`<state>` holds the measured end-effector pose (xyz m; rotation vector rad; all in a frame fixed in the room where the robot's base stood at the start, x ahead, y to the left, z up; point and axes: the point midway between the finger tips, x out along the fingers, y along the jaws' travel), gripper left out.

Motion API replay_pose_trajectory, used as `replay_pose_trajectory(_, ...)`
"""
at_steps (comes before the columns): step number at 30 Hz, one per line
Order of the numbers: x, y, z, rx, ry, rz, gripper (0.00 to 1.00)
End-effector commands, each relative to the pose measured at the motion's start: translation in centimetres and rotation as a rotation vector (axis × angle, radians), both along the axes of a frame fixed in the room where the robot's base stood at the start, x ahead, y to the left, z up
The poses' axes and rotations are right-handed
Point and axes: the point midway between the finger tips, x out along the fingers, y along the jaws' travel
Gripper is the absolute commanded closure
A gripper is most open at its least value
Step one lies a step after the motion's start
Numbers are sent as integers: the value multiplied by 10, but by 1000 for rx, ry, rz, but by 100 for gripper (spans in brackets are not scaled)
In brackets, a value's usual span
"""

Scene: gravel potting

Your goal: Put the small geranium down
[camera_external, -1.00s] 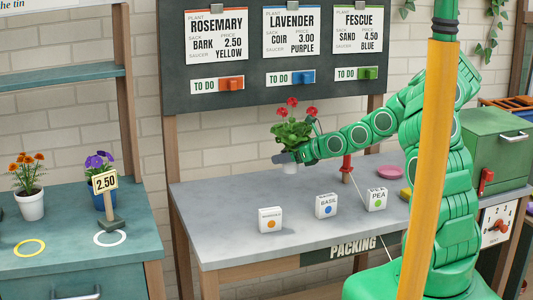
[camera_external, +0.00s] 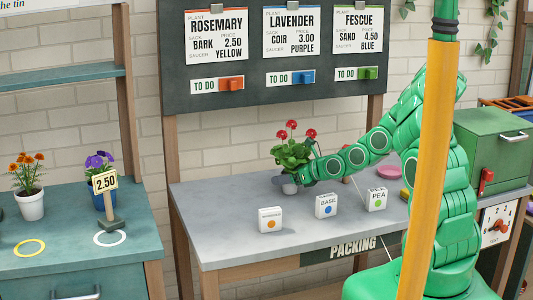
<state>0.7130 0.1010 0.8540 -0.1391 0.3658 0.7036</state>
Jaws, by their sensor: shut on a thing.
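My gripper (camera_external: 288,179) is shut on the pot, low over the back part of the grey packing table (camera_external: 225,215). The gripper hides part of the pot. I cannot tell whether the pot's base touches the table top.
A pink dish (camera_external: 389,171) lies behind, near a green cabinet (camera_external: 492,150). The table's left part is clear.

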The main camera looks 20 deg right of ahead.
Motion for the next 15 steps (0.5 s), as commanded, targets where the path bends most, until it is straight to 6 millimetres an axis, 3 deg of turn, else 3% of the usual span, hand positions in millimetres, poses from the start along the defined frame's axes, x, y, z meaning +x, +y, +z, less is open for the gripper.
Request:
replay_pose_trajectory(9,0,0,-3,1,1,0,70)
replay_pose_trajectory(10,0,0,-3,1,1,0,30)
replay_pose_trajectory(15,0,0,-3,1,1,0,7)
